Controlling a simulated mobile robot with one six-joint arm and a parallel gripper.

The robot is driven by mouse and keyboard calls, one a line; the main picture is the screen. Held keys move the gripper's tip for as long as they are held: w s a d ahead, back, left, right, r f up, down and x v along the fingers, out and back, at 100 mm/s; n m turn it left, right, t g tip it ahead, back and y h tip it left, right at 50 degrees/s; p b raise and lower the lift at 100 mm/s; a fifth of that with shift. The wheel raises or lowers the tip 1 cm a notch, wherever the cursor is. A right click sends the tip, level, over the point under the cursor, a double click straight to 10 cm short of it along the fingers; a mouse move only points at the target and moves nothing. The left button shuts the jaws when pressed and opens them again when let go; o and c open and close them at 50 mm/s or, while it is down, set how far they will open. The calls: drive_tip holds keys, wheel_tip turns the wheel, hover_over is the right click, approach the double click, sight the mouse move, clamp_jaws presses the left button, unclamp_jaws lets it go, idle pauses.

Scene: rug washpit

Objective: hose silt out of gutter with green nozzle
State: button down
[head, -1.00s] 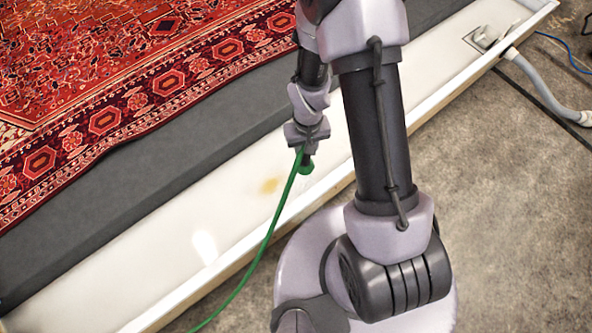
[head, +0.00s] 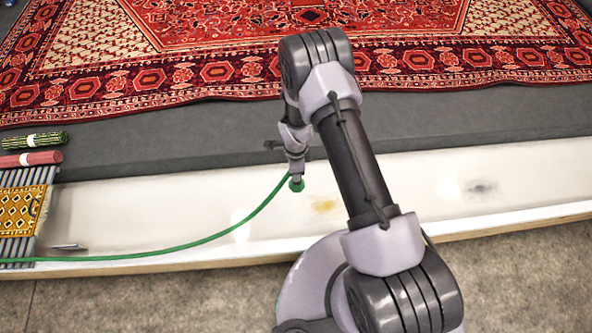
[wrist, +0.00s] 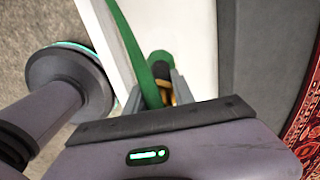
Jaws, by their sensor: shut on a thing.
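The green nozzle (head: 297,186) is in my gripper (head: 296,178), just above the white gutter (head: 400,175). In the wrist view my gripper (wrist: 168,95) is shut around the nozzle (wrist: 160,62), with the green hose close beside it. The green hose (head: 180,246) runs from the nozzle down and left along the gutter's front edge. A yellow-brown patch (head: 323,205) lies in the gutter just right of the nozzle. A dark grey patch (head: 480,187) lies farther right. I see no water coming out.
A red patterned rug (head: 200,75) lies on the grey platform (head: 160,140) behind the gutter. At the left are a grey slatted rack (head: 22,215) with a yellow patterned textile (head: 15,208), a red roll (head: 30,158) and a green roll (head: 33,140). Bare floor (head: 130,300) lies in front.

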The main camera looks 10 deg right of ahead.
drive_tip(key=shift+f+b, duration=1.4)
drive_tip(key=shift+f, duration=1.1)
drive_tip(key=d+r+p, duration=0.1)
drive_tip(key=d+r, duration=0.1)
drive_tip(key=d, duration=1.1)
drive_tip(key=s+d+r+p, duration=0.1)
drive_tip(key=d+r, duration=0.1)
drive_tip(key=d, duration=1.2)
drive_tip(key=shift+s+d+p, duration=0.2)
drive_tip(key=shift+d+p, duration=0.1)
drive_tip(key=shift+p, duration=0.1)
